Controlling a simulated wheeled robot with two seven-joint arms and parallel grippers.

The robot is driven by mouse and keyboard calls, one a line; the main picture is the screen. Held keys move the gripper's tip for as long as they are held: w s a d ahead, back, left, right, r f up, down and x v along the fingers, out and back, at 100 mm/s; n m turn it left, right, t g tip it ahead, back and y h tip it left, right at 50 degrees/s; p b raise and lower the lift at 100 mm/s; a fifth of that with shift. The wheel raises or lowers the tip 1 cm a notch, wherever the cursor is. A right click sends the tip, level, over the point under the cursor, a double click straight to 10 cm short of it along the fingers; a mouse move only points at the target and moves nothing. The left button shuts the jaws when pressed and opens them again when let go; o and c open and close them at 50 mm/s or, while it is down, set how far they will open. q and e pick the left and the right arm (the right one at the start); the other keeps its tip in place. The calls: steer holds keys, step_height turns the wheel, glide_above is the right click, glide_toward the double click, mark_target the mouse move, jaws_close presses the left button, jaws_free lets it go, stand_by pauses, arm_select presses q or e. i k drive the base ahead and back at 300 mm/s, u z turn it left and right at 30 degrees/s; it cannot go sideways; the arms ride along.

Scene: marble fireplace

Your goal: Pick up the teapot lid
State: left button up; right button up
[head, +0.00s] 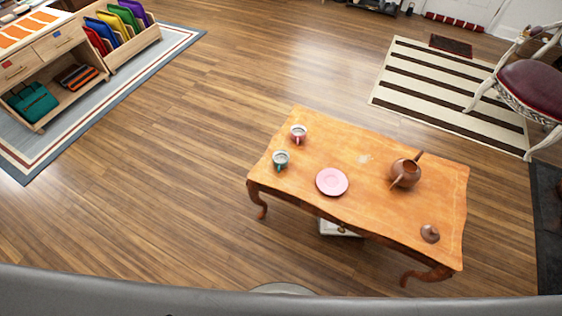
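The teapot lid (430,233) is a small brown, rounded piece with a knob. It lies on the wooden table (375,208) near its front right corner. The brown teapot (405,173) stands lidless on the same table, behind the lid and a little to its left, with its opening showing dark. The lid and teapot are apart. Neither of my grippers shows in the head view.
A pink saucer (332,181), a pink cup (298,134) and a teal cup (281,160) stand on the table's left part. A chair (535,88) stands at the right. Shelves (60,55) stand upper left. The wooden floor left of the table is clear.

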mark_target(430, 233)
steer(key=z, duration=1.2)
